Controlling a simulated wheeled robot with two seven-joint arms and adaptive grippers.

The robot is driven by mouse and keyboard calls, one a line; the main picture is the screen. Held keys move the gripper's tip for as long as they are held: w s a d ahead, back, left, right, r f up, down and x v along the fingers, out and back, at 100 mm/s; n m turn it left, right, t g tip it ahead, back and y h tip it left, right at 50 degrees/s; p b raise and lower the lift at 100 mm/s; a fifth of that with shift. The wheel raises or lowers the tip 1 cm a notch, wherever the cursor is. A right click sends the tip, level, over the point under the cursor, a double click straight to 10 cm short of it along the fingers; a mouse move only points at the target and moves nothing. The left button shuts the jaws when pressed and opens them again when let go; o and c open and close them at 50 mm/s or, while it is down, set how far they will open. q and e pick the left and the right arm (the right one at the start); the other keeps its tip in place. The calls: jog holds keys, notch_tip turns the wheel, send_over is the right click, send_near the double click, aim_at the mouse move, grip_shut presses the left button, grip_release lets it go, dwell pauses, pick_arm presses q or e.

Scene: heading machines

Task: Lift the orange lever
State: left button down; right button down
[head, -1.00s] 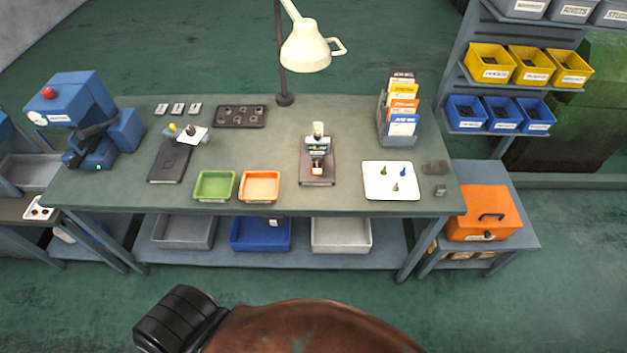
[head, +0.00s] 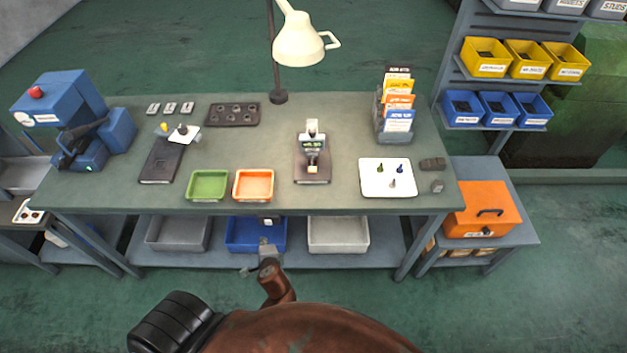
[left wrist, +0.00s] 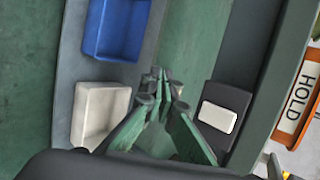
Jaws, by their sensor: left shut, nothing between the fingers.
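My left gripper (head: 264,250) is in front of the bench at lower-shelf height, left of and nearer than the stand, touching nothing I can see. In the left wrist view its fingers (left wrist: 160,78) are together and empty. My right gripper is not in view.
A green tray (head: 207,186) and an orange tray (head: 254,185) lie on the bench's front part. Blue bin (head: 240,233) and pale bin (head: 338,234) sit on the lower shelf. A lamp (head: 302,42) overhangs the back. An orange box (head: 482,212) stands at right.

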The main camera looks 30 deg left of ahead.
pick_arm(q)
notch_tip(320, 180, up, 10)
jog(key=a+y, duration=0.2)
jog(key=w+d+r+m+t, duration=0.2)
jog(key=w+m, duration=0.1)
jog(key=w+d+r+m+t+y, duration=0.1)
jog(key=w+r+m, duration=0.1)
jog(key=w+m, duration=0.1)
jog(key=w+d+r+m+t+y, duration=0.1)
jog(key=w+d+r+m+t, duration=0.1)
jog(key=w+m, duration=0.1)
jog(key=shift+d+r+m+t, duration=0.3)
jog(key=shift+r+m, duration=0.1)
jog(key=shift+m, duration=0.2)
jog(key=w+d+m+t, duration=0.1)
jog(key=w+d+m, duration=0.1)
jog(key=d+m, duration=0.1)
jog(key=w+d+m+t+h, duration=0.1)
jog(key=w+d+m, duration=0.1)
jog(key=d+m, duration=0.1)
jog(key=w+d+m+t+h, duration=0.1)
jog(key=w+d+m+t, duration=0.1)
jog(key=d+m, duration=0.1)
jog(key=shift+w+f, duration=0.1)
jog(key=shift+f, duration=0.2)
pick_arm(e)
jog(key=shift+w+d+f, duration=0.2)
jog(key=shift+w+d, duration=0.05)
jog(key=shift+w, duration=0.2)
